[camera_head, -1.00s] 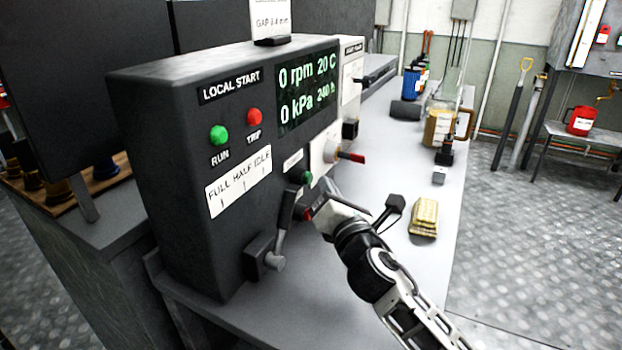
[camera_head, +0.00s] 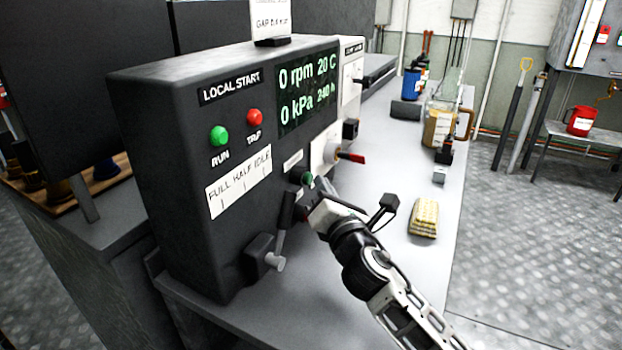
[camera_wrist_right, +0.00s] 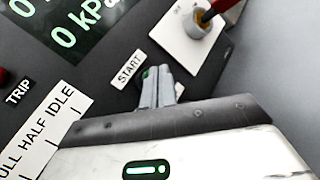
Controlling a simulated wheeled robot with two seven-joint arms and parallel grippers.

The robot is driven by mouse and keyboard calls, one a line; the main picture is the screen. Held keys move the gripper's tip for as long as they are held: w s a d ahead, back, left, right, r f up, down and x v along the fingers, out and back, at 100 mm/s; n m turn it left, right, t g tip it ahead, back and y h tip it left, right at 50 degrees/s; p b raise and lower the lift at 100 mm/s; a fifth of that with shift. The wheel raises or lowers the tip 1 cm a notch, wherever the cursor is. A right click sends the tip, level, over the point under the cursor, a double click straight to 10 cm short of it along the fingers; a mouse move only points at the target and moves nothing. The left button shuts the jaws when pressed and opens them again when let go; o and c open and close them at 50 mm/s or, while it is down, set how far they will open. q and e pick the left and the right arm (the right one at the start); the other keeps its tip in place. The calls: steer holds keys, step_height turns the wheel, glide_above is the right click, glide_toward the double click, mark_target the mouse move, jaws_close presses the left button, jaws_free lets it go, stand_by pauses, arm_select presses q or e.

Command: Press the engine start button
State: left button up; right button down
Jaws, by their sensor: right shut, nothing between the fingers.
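The start button is a green push button (camera_head: 308,179) on the front of the dark control box (camera_head: 180,220), below the display. In the right wrist view a sliver of the green button (camera_wrist_right: 146,73) shows beside the START label (camera_wrist_right: 129,70). My right gripper (camera_head: 308,191) is at the panel just by the button. Its grey fingers (camera_wrist_right: 157,75) are together, empty, and cover most of the button in the wrist view. I cannot tell whether the tips touch it. The display (camera_head: 308,92) reads 0 rpm and 0 kPa. My left gripper is out of view.
A lever (camera_head: 278,240) is left of my right gripper. A red-handled switch (camera_head: 350,157) is to the right on a white plate. Green RUN (camera_head: 218,135) and red TRIP (camera_head: 255,117) lamps sit higher up. A yellow block (camera_head: 424,218) lies on the bench.

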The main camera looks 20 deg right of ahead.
steer(key=shift+w+a, duration=0.35)
steer(key=shift+w, duration=0.05)
stand_by(0.9)
stand_by(0.4)
steer(key=shift+s+d+p, duration=0.3)
steer(key=shift+s+d, duration=0.35)
steer(key=shift+s, duration=0.1)
steer(key=shift+s+d+p, duration=0.35)
steer(key=shift+s+d, duration=1.3)
steer(key=shift+s, duration=0.2)
